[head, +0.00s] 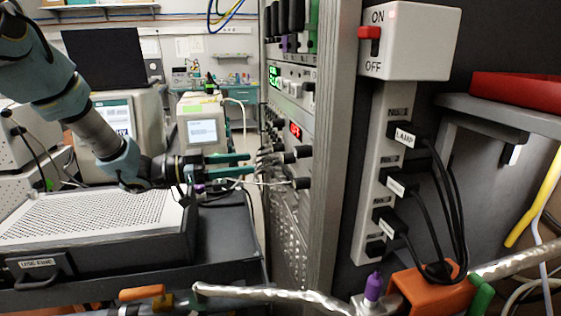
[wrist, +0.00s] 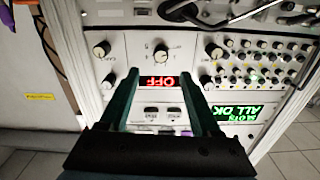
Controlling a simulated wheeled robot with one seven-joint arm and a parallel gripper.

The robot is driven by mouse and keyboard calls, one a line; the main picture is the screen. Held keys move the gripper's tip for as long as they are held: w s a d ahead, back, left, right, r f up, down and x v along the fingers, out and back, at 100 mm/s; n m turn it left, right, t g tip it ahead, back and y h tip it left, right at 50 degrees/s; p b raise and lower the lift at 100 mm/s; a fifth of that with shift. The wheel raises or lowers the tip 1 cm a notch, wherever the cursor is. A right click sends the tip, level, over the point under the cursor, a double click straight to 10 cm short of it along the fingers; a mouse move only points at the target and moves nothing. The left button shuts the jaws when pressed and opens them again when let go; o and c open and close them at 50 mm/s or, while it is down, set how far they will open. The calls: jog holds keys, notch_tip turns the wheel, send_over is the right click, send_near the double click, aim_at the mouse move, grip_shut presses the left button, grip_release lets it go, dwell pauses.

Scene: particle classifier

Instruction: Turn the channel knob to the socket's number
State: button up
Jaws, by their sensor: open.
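My gripper (head: 250,164) reaches right toward the rack's front panel, teal fingers apart and empty. In the wrist view its fingertips (wrist: 160,76) frame a red display (wrist: 157,83) reading OFF, upside down. A black knob with a white mark (wrist: 162,55) sits just beyond the fingertips, with small marks around it; I cannot read its setting. I cannot tell if the fingers touch the panel. In the head view a vertical power strip (head: 366,215) holds several black plugs; the top plug (head: 404,134) is labelled LAMP. Other plug labels and the socket numbers are too small to read.
Other knobs flank the middle one, at left (wrist: 102,49) and right (wrist: 213,51). A switch box (head: 408,40) marked ON and OFF tops the strip. A perforated box (head: 90,215) lies below my arm.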

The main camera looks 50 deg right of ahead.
aim_at(287, 158)
jog(key=p+x, duration=0.3)
jog(key=x, duration=0.6)
jog(key=shift+s+d, duration=0.2)
jog(key=shift+d, duration=0.15)
jog(key=shift+c, duration=0.2)
grip_shut()
